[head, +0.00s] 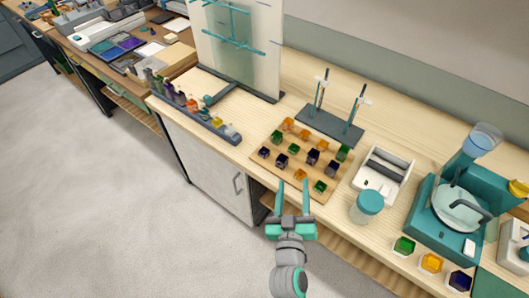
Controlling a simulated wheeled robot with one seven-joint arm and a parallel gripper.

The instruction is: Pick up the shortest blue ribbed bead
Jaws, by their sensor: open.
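Small beads in dark blue, green and orange stand on a wooden board (316,191) on the bench. Several look dark blue: one at the left (264,152), one nearer the front (281,161), a taller-looking one in the middle (312,156) and one to its right (331,168). They are too small to tell which are ribbed or which is shortest. My gripper (293,183) is open and empty, with its two fingers pointing at the board's front edge. In the picture it lies just below the front beads; its height above the bench is unclear.
A rack of small bottles (205,118) stands left of the board. A stand with two upright rods (330,124) is behind it. A teal-lidded jar (367,205), a white box (383,175) and a teal machine (445,215) stand right. Green, orange and blue-filled dishes (431,263) line the front right.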

